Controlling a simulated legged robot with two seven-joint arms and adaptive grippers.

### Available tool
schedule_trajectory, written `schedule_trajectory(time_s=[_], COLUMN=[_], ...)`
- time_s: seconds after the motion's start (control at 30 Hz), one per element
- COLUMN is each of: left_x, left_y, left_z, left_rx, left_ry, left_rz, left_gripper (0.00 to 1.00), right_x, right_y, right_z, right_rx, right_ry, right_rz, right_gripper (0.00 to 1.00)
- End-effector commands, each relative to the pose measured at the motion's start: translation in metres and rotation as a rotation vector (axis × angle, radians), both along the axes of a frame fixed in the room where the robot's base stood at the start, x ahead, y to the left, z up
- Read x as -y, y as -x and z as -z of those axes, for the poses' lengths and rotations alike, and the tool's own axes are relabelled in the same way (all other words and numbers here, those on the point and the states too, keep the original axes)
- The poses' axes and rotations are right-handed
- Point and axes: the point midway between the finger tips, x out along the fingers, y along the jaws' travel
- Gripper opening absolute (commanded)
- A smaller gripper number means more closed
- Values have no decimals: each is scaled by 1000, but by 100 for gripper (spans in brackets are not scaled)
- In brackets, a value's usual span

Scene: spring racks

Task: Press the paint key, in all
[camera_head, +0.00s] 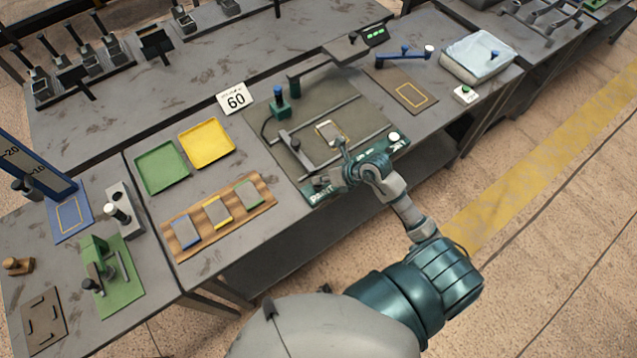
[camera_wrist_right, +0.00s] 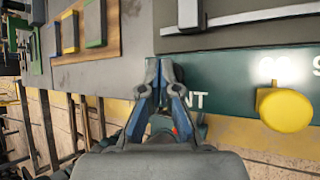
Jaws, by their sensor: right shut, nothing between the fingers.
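The press station (camera_head: 372,112) has a dark green front strip with the word PAINT (camera_head: 322,193) at its left end. My left gripper is out of view.
A round yellow knob (camera_wrist_right: 285,109) sits further right on the strip, pale in the head view (camera_head: 394,137). A wooden rack (camera_head: 218,215) with coloured-edged plates stands left, below green (camera_head: 160,167) and yellow (camera_head: 206,142) trays.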

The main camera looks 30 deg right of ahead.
Motion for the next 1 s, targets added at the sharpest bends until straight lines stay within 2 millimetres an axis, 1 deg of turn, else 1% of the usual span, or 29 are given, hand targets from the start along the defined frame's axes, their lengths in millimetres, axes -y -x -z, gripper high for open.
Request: schedule_trajectory(time_s=[0.13,0.7,1.0], left_x=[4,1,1], left_y=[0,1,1], left_z=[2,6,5], left_rx=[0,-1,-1], left_ry=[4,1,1], left_rz=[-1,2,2], left_gripper=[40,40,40], right_x=[-1,0,0], right_y=[0,0,0], right_z=[2,10,9], right_rx=[-1,-2,-2], right_ry=[1,0,1], right_rz=[0,0,-1], right_gripper=[0,0,0])
